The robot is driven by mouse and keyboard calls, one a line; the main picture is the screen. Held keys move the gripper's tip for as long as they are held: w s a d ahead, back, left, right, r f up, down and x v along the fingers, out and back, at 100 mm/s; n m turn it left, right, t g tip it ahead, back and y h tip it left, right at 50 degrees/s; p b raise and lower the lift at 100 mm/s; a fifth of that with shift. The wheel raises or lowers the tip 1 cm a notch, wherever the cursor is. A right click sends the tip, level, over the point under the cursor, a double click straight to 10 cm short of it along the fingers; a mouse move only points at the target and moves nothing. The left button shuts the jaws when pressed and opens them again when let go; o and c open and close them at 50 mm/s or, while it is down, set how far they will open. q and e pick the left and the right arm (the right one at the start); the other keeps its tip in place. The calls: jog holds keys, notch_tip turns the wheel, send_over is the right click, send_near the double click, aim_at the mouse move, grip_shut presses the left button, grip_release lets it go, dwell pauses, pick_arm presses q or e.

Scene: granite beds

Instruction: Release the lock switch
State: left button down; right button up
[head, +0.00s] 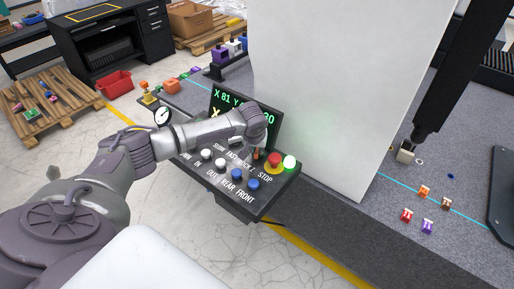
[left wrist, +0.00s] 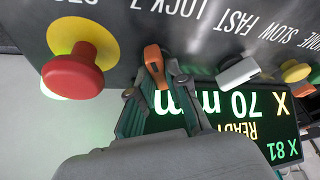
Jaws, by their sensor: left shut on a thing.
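The lock switch (left wrist: 153,62) is an orange lever by the LOCK Z label on the dark control panel (head: 215,178). In the left wrist view it stands between the fingers of my left gripper (left wrist: 155,88), which is shut on it. In the head view my left gripper (head: 259,150) reaches over the panel from the left, and the hand hides most of the switch. My right gripper does not show.
A red stop button (head: 274,159) on a yellow ring and a lit green button (head: 290,162) sit close to the switch. White knobs (head: 206,154) and blue knobs (head: 252,184) line the front. A display (head: 230,100) stands behind; a tall pale slab (head: 325,90) rises beyond.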

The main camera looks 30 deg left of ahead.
pick_arm(q)
jog(key=m+h+p, duration=0.1)
jog(key=m, duration=0.1)
jog(key=shift+r+m+p, duration=0.1)
jog(key=shift+m+p, duration=0.25)
jog(key=shift+m, duration=0.05)
jog(key=m+h, duration=0.1)
jog(key=m, duration=0.1)
jog(key=shift+a+m, duration=0.1)
jog(key=shift+m, duration=0.2)
jog(key=m, duration=0.1)
jog(key=m+h, duration=0.1)
jog(key=shift+f+m, duration=0.2)
jog(key=shift+m, duration=0.1)
jog(key=shift+r+m+h+b, duration=0.1)
jog(key=shift+m+h+b, duration=0.6)
jog(key=shift+m+b, duration=0.7)
jog(key=shift+m+p, duration=0.3)
jog(key=shift+m, duration=0.1)
jog(key=c, duration=1.2)
grip_release()
jog(key=shift+o, duration=0.3)
jog(key=shift+r, duration=0.1)
